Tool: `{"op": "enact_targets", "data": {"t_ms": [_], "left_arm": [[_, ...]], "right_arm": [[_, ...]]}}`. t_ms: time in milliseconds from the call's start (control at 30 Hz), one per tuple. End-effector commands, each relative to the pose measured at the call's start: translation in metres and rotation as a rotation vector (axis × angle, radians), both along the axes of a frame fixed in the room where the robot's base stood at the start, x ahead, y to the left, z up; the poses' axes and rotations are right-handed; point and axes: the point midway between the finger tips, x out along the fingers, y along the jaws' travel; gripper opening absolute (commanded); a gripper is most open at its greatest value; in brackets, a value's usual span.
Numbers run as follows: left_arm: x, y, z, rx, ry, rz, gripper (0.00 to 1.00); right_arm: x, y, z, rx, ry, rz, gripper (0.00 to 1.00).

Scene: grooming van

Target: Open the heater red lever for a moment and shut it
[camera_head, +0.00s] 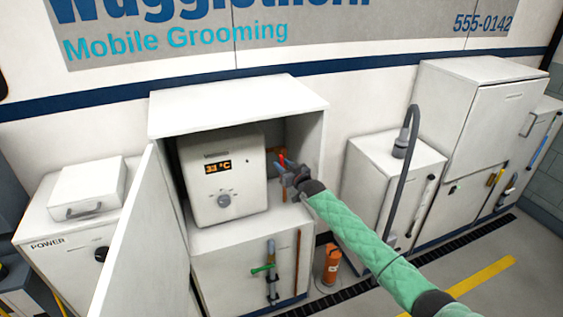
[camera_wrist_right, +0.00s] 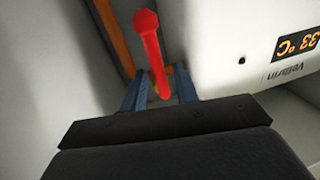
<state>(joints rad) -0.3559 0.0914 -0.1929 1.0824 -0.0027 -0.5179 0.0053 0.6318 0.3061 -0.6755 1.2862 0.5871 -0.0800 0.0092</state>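The heater (camera_head: 225,185) is a white box with a dial and an orange display reading 33 °C, inside an open cabinet. The red lever (camera_wrist_right: 152,50) stands out near the heater's side in the right wrist view; a small red part of it (camera_head: 282,160) shows in the head view. My right gripper (camera_head: 284,169) reaches into the cabinet at the heater's right side. In the wrist view its two blue fingers (camera_wrist_right: 161,92) are apart, one on each side of the lever's lower end. I cannot see clear contact. My left gripper is not in view.
The open cabinet door (camera_head: 147,240) stands at the left front. The cabinet's right wall (camera_head: 311,150) is close to my right gripper. An orange-brown pipe (camera_wrist_right: 115,38) runs beside the lever. A green-handled valve (camera_head: 263,268) and an orange cylinder (camera_head: 331,264) are lower down.

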Motion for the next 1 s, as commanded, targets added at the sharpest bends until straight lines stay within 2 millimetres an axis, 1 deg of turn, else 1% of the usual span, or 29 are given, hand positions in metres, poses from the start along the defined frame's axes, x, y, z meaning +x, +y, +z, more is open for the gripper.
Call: {"op": "enact_targets", "data": {"t_ms": [33,200,500,567,600,667,1000], "left_arm": [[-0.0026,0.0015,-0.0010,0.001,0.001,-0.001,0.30],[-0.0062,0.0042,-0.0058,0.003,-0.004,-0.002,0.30],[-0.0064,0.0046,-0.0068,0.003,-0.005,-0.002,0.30],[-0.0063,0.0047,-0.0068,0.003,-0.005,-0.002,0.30],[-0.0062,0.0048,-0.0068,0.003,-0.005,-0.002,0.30],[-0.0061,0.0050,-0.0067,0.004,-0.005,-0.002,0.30],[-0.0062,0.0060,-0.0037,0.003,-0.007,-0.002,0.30]], "right_arm": [[0.0042,0.0030,0.0020,-0.001,0.000,0.001,0.30],[0.0110,0.0065,0.0007,-0.001,0.000,0.000,0.30],[0.0121,0.0070,-0.0002,-0.001,0.000,0.000,0.30],[0.0120,0.0070,-0.0002,-0.001,0.000,0.000,0.18],[0.0120,0.0071,-0.0002,-0.001,0.000,0.000,0.10],[0.0120,0.0070,-0.0002,-0.001,0.000,0.000,0.00],[0.0114,0.0068,0.0015,-0.007,0.016,0.000,0.00]]}}
